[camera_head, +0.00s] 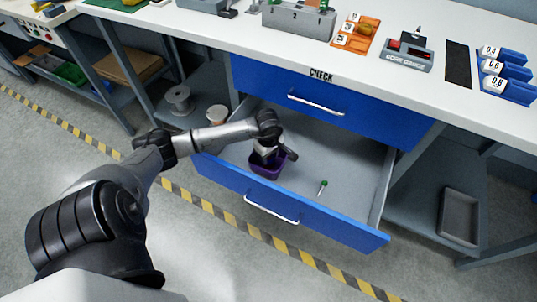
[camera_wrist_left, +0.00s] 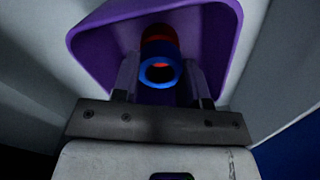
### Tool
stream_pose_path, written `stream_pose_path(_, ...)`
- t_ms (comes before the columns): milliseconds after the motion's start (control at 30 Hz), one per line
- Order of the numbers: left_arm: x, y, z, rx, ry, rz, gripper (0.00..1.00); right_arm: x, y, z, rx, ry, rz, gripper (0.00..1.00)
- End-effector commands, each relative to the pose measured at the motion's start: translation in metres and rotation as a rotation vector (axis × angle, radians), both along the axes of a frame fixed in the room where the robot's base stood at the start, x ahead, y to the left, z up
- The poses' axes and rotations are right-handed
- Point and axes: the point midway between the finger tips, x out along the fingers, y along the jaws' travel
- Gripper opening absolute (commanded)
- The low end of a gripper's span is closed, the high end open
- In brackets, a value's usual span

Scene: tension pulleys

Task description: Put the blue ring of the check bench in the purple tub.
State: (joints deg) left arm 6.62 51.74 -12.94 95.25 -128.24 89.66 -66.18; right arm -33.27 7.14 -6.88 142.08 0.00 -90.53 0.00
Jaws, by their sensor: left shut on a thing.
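The purple tub (camera_head: 268,171) stands inside the open drawer at the check bench, left of the drawer's middle. My left gripper (camera_head: 267,157) reaches down into or just over the tub. In the left wrist view, the blue ring (camera_wrist_left: 160,84) sits between the two fingers, with the purple tub wall (camera_wrist_left: 105,40) around and beyond it. The gripper is shut on the blue ring. A red round piece (camera_wrist_left: 160,46) shows just beyond the ring; whether they touch, I cannot tell. In the head view the ring is hidden by the gripper. My right gripper is not in view.
The bench top (camera_head: 225,35) above carries an edge gauge (camera_head: 407,52), an orange tray (camera_head: 357,37) and blue numbered holders (camera_head: 507,75). A closed blue drawer (camera_head: 330,105) overhangs behind.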

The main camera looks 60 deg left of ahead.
Motion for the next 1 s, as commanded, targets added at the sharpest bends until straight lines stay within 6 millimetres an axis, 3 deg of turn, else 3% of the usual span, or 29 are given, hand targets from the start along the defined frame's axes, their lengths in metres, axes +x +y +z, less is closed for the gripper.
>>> stream_pose_path(300,0.000,0.000,-0.006,0.001,0.000,0.000,0.16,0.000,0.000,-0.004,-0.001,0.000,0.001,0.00)
stream_pose_path(333,0.000,0.000,-0.006,0.001,0.000,0.000,0.43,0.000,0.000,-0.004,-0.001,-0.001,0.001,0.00)
stream_pose_path(567,0.000,0.000,-0.006,0.000,0.000,0.000,0.65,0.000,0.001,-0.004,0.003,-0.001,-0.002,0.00)
stream_pose_path(833,0.000,0.000,-0.004,0.000,0.000,0.000,0.65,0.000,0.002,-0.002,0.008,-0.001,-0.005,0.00)
stream_pose_path(1000,0.000,-0.001,0.013,-0.003,-0.001,0.000,0.65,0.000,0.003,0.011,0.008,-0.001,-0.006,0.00)
